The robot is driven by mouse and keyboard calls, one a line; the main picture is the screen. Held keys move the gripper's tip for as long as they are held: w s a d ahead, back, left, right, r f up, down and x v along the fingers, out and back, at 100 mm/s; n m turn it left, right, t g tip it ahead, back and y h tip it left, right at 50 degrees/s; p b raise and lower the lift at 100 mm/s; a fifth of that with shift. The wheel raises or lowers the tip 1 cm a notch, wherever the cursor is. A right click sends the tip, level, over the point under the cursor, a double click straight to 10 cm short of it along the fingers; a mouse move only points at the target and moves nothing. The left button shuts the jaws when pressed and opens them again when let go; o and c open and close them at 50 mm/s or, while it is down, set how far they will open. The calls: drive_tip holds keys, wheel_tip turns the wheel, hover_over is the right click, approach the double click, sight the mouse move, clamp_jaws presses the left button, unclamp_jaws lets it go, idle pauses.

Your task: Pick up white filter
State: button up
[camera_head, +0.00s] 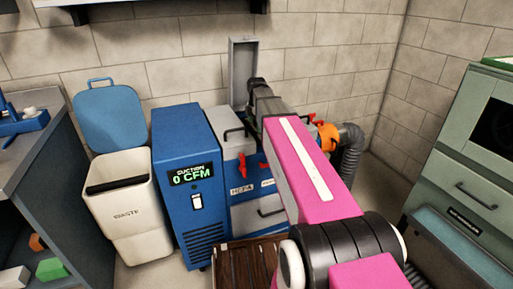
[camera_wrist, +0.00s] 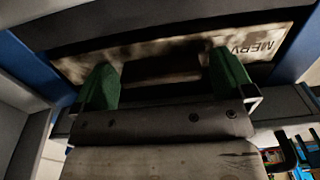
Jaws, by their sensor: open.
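A filter edge (camera_wrist: 165,48), off-white with heavy brown dirt and part of the lettering "MERV", lies across the top of the wrist view. It sits in a dark slot between blue walls. My gripper (camera_wrist: 165,82) is open, its two green fingertips in front of the filter's edge. A dark block or recess (camera_wrist: 160,69) shows between the fingertips; I cannot tell which. Nothing is visibly held. In the head view my pink arm reaches to the blue and grey filter unit (camera_head: 240,160), and my fingertips and the filter are hidden there.
A blue suction cabinet (camera_head: 185,225) reading 0 CFM stands left of the unit. A white waste bin (camera_head: 125,212) with its blue lid open is beside it. An orange-collared hose (camera_head: 350,150) is right of my arm. A raised grey lid (camera_head: 243,65) stands behind.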

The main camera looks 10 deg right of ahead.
drive_tip(key=shift+f, duration=0.25)
drive_tip(key=c, duration=1.3)
drive_tip(key=shift+r, duration=0.15)
drive_tip(key=shift+r, duration=13.9)
